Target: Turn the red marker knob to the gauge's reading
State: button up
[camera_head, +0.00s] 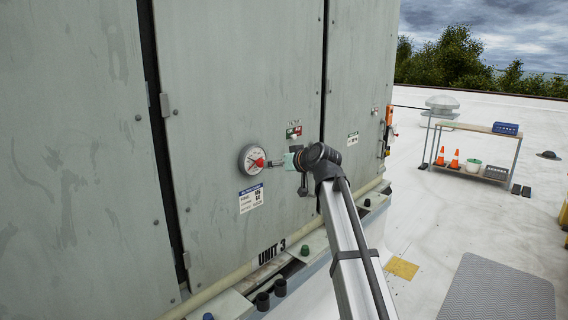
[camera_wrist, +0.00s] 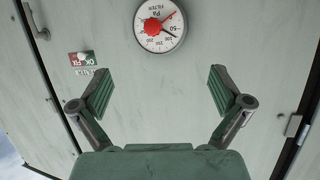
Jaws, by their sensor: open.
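The round white gauge (camera_head: 247,154) is on the grey cabinet door, with the red marker knob (camera_head: 258,162) at its centre. In the wrist view the gauge (camera_wrist: 160,41) appears upside down at the top, with the red knob (camera_wrist: 153,27) in its middle. The black needle points to lower right, seemingly between 50 and 100. A red pointer goes to upper right, apart from the needle. My gripper (camera_wrist: 160,92) is open and empty. Its green fingers are spread wide, below the gauge in the wrist view, not touching the knob. In the head view my gripper (camera_head: 289,162) is right of the gauge.
A small red-and-green plate with a pale toggle (camera_wrist: 82,57) is near the gauge. A door handle (camera_wrist: 40,32) is at upper left in the wrist view. A label (camera_head: 251,198) is below the gauge. A workbench (camera_head: 468,128) with cones stands far off.

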send_near(259, 162)
jog(key=w+a, duration=0.1)
jog(key=w, duration=0.2)
jog(key=shift+a+f+n+p, duration=0.4)
jog(key=shift+f, duration=0.15)
dwell(0.4)
